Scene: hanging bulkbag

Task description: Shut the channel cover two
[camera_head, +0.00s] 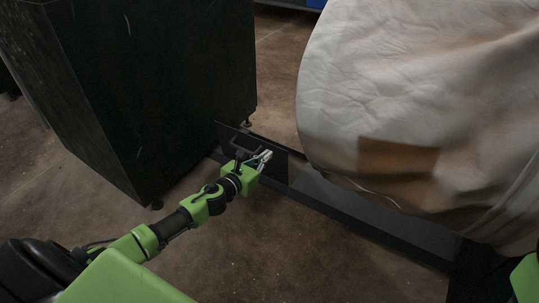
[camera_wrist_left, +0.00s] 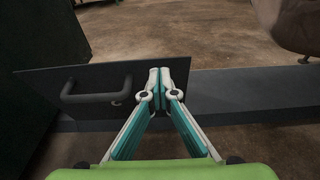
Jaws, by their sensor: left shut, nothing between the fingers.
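The channel cover is a dark flat plate (camera_head: 227,133) with a bar handle (camera_head: 243,142), raised on edge at the left end of a dark floor channel (camera_head: 355,208). The plate (camera_wrist_left: 45,88) and handle (camera_wrist_left: 96,95) also show in the wrist view, left of my fingertips. My left gripper (camera_head: 266,157) is shut and empty in front of the plate, right of the handle. In the wrist view its fingertips (camera_wrist_left: 160,78) overlap the plate's right part; I cannot tell whether they touch it. My right gripper is not in view.
A tall dark cabinet (camera_head: 140,85) stands at left, close behind the plate. A large pale bulk bag (camera_head: 410,85) hangs over the channel's right part. Brown concrete floor (camera_head: 240,250) is open in front of the channel.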

